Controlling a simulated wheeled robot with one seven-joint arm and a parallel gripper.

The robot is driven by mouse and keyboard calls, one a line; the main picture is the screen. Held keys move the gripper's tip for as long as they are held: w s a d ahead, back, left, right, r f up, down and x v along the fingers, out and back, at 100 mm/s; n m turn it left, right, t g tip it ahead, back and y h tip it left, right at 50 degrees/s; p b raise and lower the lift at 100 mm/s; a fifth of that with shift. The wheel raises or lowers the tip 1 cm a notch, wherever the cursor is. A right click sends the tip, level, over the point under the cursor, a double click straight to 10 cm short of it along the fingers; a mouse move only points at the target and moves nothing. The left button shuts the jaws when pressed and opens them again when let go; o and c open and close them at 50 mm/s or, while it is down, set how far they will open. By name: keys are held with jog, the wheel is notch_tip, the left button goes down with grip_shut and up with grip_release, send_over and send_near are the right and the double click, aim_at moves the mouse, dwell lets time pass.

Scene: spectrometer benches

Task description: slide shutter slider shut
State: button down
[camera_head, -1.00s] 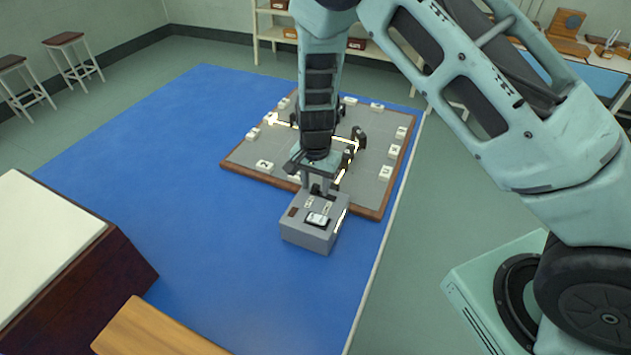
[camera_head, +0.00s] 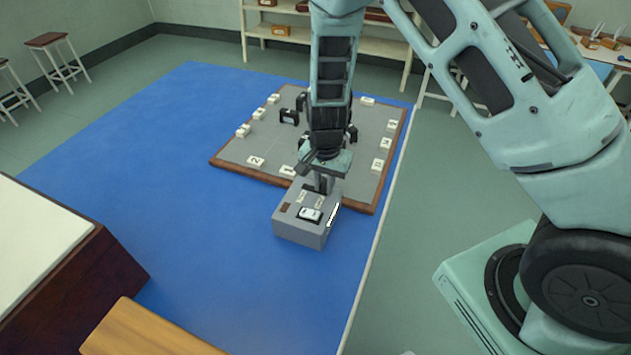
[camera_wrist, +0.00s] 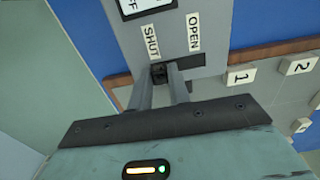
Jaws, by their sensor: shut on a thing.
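The shutter box (camera_head: 296,228) is a grey box on the blue mat, at the near edge of the board. Its top carries SHUT and OPEN labels and a small white-faced switch (camera_head: 310,214). In the wrist view the small black shutter slider (camera_wrist: 158,74) sits just below the SHUT label (camera_wrist: 151,43), away from the OPEN label (camera_wrist: 194,32). My gripper (camera_head: 319,186) reaches down onto the box top. Its two fingers are shut on the slider, one on each side, and partly hide it and its slot.
The wood-edged grey board (camera_head: 245,150) lies behind the box, with numbered white blocks and black holders on it. A brown desk (camera_head: 85,270) stands at the left, and stools (camera_head: 47,40) are farther back. The blue mat (camera_head: 180,150) is clear left of the box.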

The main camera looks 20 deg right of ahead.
jog(key=shift+s+d, duration=0.15)
jog(key=shift+d, duration=0.05)
jog(key=c, duration=1.3)
grip_release()
jog(key=shift+d, duration=0.1)
jog(key=shift+r, duration=0.25)
notch_tip(320, 180, up, 17)
jog(key=shift+f+b, duration=0.1)
jog(key=shift+b, duration=0.45)
